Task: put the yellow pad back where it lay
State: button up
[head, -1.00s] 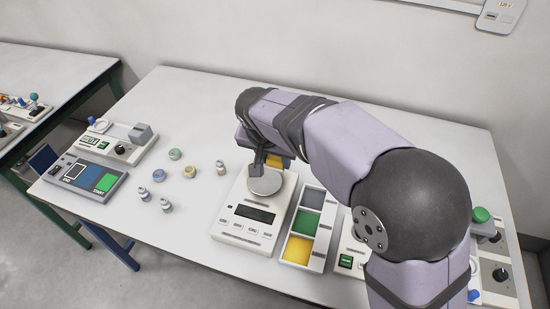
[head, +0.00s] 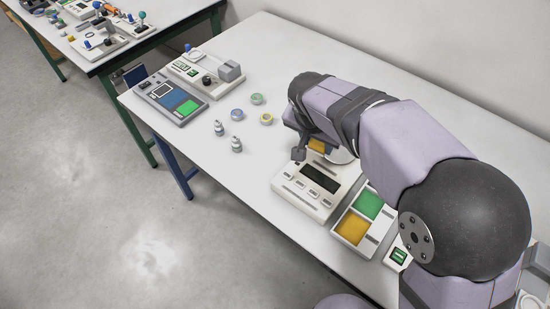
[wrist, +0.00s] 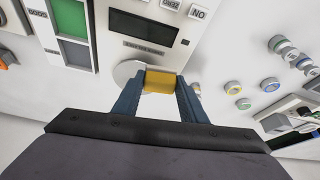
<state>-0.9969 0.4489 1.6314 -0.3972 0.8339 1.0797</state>
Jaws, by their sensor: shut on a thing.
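My gripper (wrist: 158,92) is shut on the yellow pad (wrist: 160,81), which sits between both fingertips in the wrist view. In the head view the yellow pad (head: 317,145) shows partly under my wrist, left of the scale's round pan (head: 343,157). In the wrist view it overlaps the edge of the pan (wrist: 126,72); its height above the table cannot be told. The white scale (head: 300,193) has a dark display. Right of it is the white tray (head: 337,236) with a green compartment (head: 368,204) and a yellow one (head: 352,229); its far end is hidden by my arm.
Several small jars (head: 257,99) and vials (head: 236,145) stand left of the scale. A control panel (head: 170,100) and a device with a knob (head: 205,80) are at the table's left end. A small item (wrist: 196,88) shows beside my right finger.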

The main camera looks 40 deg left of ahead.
jog(key=s+a+f+n+b, duration=0.1)
jog(key=s+a+f, duration=0.15)
jog(key=a, duration=0.45)
notch_tip(320, 180, up, 5)
jog(key=n+y, duration=0.2)
jog(key=n, duration=0.2)
send_over(273, 153)
jog(key=s+d, duration=0.1)
jog(key=shift+s+f+n+g+y, duration=0.1)
jog(key=shift+n+g+y, duration=0.2)
jog(key=shift+n+g, duration=0.55)
jog(key=shift+f+n+t, duration=0.1)
jog(key=shift+n+t, duration=0.15)
jog(key=shift+f+p, duration=0.4)
jog(key=shift+f, duration=4.55)
jog(key=shift+f, duration=0.2)
jog(key=o, duration=1)
